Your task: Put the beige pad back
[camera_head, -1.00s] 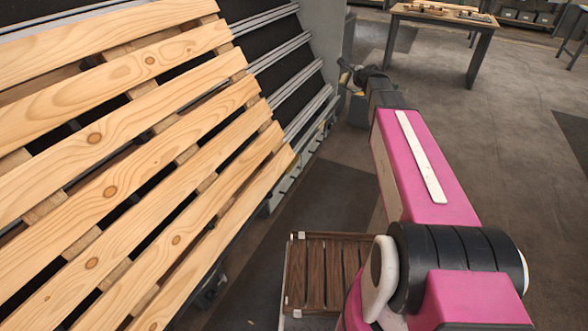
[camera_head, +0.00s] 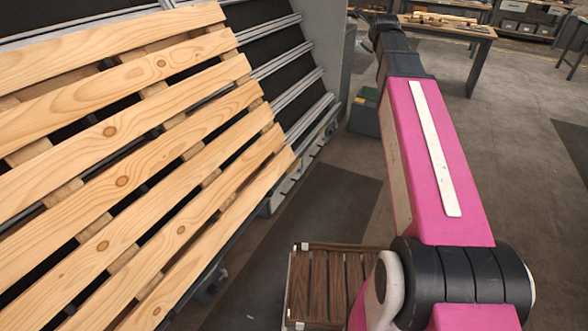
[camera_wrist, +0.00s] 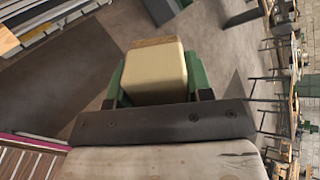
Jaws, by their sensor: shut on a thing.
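The beige pad (camera_wrist: 155,75) shows in the middle of the wrist view, a rounded block with a brown, wood-like far face. My gripper (camera_wrist: 156,66) is shut on it, with a green finger on either side. The pad is held clear of the floor. In the head view my gripper (camera_head: 364,15) is small at the top, beyond the end of my pink arm, and I cannot make out the pad there. Where the pad belongs is not clear from these views.
A large slatted wooden pallet (camera_head: 120,130) leans on a grey rack (camera_head: 300,70) at the left. A green box (camera_head: 366,112) stands on the floor by the rack's end. A workbench (camera_head: 450,30) with small items stands at the back.

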